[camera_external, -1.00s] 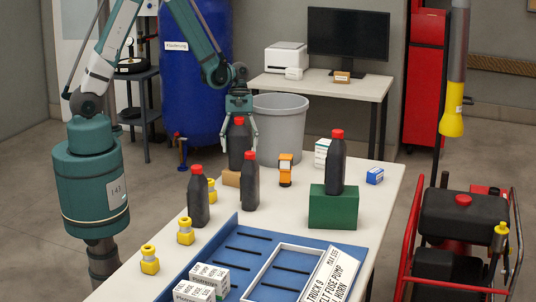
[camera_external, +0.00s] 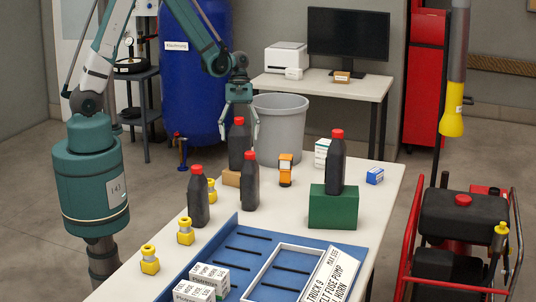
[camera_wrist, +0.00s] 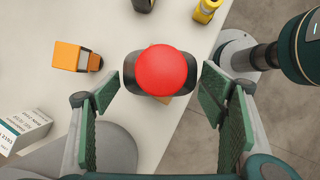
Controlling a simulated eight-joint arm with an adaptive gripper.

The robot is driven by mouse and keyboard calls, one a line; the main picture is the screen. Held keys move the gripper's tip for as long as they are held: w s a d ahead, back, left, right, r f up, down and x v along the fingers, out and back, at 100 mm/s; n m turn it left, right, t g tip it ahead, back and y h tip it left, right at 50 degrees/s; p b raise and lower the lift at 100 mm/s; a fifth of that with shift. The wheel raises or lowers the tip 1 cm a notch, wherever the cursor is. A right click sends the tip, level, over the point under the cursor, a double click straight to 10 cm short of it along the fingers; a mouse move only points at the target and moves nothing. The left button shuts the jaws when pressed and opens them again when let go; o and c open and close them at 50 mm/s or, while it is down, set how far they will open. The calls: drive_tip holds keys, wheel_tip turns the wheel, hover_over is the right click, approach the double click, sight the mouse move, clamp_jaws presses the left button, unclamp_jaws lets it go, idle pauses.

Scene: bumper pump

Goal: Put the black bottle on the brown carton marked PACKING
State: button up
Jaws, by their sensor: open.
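A black bottle with a red cap (camera_external: 238,150) stands upright at the table's far end, apparently on the brown carton (camera_external: 231,179). The carton is partly hidden by a nearer bottle, and its marking is not readable. My gripper (camera_external: 239,136) is open above this bottle, with its fingers spread either side of the cap. In the wrist view the red cap (camera_wrist: 161,70) sits between the open fingers, with gaps on both sides. A sliver of brown carton (camera_wrist: 166,101) shows beneath the bottle.
Black bottles stand at the left (camera_external: 198,203) and middle (camera_external: 249,187) of the table, and another (camera_external: 335,167) on a green box (camera_external: 332,208). An orange item (camera_external: 286,170) is right of the carton. A blue tray (camera_external: 230,248) is nearer. A grey bin (camera_external: 282,128) stands beyond the table.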

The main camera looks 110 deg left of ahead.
drive_tip(key=v, duration=0.7)
drive_tip(key=shift+r, duration=0.3)
drive_tip(key=shift+r, duration=0.1)
idle(0.5)
drive_tip(key=w+d+r+m+t+y, duration=0.1)
drive_tip(key=d+r+m+y, duration=0.1)
drive_tip(key=d+r+m, duration=0.6)
drive_tip(key=w+d+r+m+y, duration=0.15)
drive_tip(key=d+r, duration=0.25)
drive_tip(key=d, duration=0.8)
drive_tip(key=s+d+r+m+t, duration=0.2)
drive_tip(key=d+m, duration=0.4)
drive_tip(key=d, duration=0.3)
drive_tip(key=s+d+r+m+t, duration=0.2)
drive_tip(key=s+d+r+m, duration=0.2)
drive_tip(key=d, duration=0.5)
drive_tip(key=shift+s+d+r+m+y, duration=0.3)
drive_tip(key=shift+s+m, duration=0.7)
drive_tip(key=shift+m, duration=0.55)
drive_tip(key=shift+f, duration=0.1)
drive_tip(key=c, duration=0.8)
